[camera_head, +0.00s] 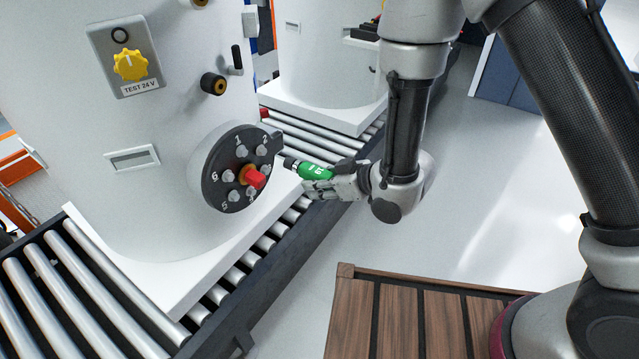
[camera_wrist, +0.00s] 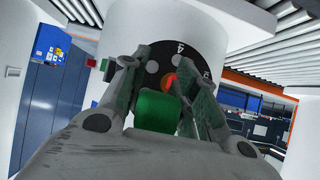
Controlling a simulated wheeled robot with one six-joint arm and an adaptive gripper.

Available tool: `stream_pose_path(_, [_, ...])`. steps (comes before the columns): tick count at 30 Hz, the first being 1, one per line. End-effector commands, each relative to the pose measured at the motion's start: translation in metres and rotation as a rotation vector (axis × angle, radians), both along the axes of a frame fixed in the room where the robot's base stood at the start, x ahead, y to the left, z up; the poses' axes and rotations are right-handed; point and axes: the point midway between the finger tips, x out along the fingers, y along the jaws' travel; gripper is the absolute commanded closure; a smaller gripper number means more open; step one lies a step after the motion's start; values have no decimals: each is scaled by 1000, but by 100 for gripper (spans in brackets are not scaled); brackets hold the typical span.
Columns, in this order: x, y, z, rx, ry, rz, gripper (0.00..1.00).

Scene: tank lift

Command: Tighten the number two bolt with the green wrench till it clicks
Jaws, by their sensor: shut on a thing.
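A dark round flange (camera_head: 236,168) with numbered bolts and a red-orange centre piece is on the white tank (camera_head: 75,150). The number two bolt (camera_head: 262,150) is at its upper right. My gripper (camera_head: 318,183) is shut on the green wrench (camera_head: 308,170), to the right of the flange. The wrench's dark tip points left toward the flange, near its right edge. I cannot tell whether the tip touches a bolt. In the wrist view, the green wrench (camera_wrist: 157,110) sits between the fingers, with the flange (camera_wrist: 180,58) beyond; the wrench tip is hidden there.
A roller conveyor (camera_head: 90,285) runs under the tank, with a second white tank (camera_head: 320,50) behind. A yellow knob (camera_head: 130,65) labelled TEST 24 V and a black-and-brass fitting (camera_head: 213,84) sit above the flange. Open floor (camera_head: 440,220) lies to the right.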

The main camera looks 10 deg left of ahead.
Motion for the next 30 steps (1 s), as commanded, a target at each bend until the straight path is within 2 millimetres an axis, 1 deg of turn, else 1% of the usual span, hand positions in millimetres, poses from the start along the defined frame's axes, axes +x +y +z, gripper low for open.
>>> stream_pose_path(6, [0, -2, -2, 3, 4, 3, 100])
stream_pose_path(21, [19, 43, -2, 3, 3, 4, 100])
stream_pose_path(25, [21, 50, -2, 4, 3, 3, 100])
stream_pose_path(30, [22, 52, -2, 3, 4, 3, 100])
